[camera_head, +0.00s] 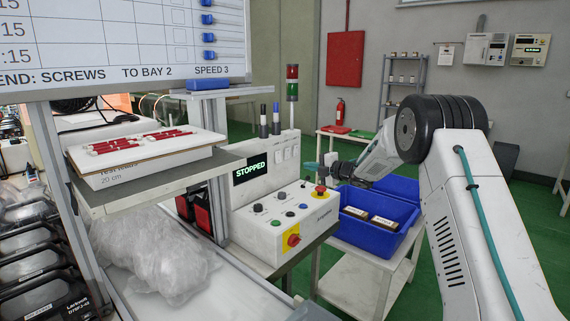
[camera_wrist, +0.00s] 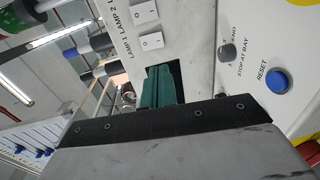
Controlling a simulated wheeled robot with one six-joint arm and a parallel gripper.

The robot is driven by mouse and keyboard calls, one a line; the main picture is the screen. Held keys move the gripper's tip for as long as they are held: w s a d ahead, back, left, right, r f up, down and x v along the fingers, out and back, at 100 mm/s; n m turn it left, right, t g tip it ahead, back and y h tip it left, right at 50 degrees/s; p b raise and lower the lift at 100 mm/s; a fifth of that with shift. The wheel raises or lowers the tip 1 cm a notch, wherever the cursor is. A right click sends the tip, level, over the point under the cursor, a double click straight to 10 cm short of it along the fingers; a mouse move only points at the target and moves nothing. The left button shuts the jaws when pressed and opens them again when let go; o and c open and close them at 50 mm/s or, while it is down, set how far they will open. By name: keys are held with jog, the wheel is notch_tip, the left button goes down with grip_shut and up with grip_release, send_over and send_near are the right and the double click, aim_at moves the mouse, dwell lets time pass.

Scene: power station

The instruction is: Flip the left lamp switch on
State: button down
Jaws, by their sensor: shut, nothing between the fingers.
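The control panel (camera_head: 280,215) has a row of small white lamp switches (camera_head: 279,157) to the right of its STOPPED display (camera_head: 250,168). In the wrist view the panel is turned sideways. The switch by the LAMP 1 label (camera_wrist: 150,41) is the left one, with the LAMP 2 switch (camera_wrist: 143,12) beyond it. I cannot tell which way either rocker is tilted. My gripper (camera_head: 311,165) is shut and empty in front of the panel. Its teal fingers (camera_wrist: 158,85) appear just beside the LAMP 1 switch, over the dark display edge. Contact is not visible.
A red emergency button (camera_head: 320,189), a blue RESET button (camera_wrist: 278,81) and knobs are on the sloped face below. A signal tower (camera_head: 292,82) rises behind the panel. A blue bin (camera_head: 372,233) stands right of it. A shelf with a box (camera_head: 150,172) is at left.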

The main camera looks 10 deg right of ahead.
jog(key=x, duration=1.3)
jog(key=shift+d, duration=0.1)
jog(key=shift+d, duration=0.3)
jog(key=shift+w+a, duration=0.1)
jog(key=shift+a, duration=0.55)
jog(key=shift+d, duration=0.25)
send_near(279, 161)
jog(key=s+d+f, duration=0.2)
jog(key=s+d, duration=0.2)
jog(key=s, duration=0.1)
jog(key=shift+s+f, duration=0.25)
jog(key=shift+f, duration=0.1)
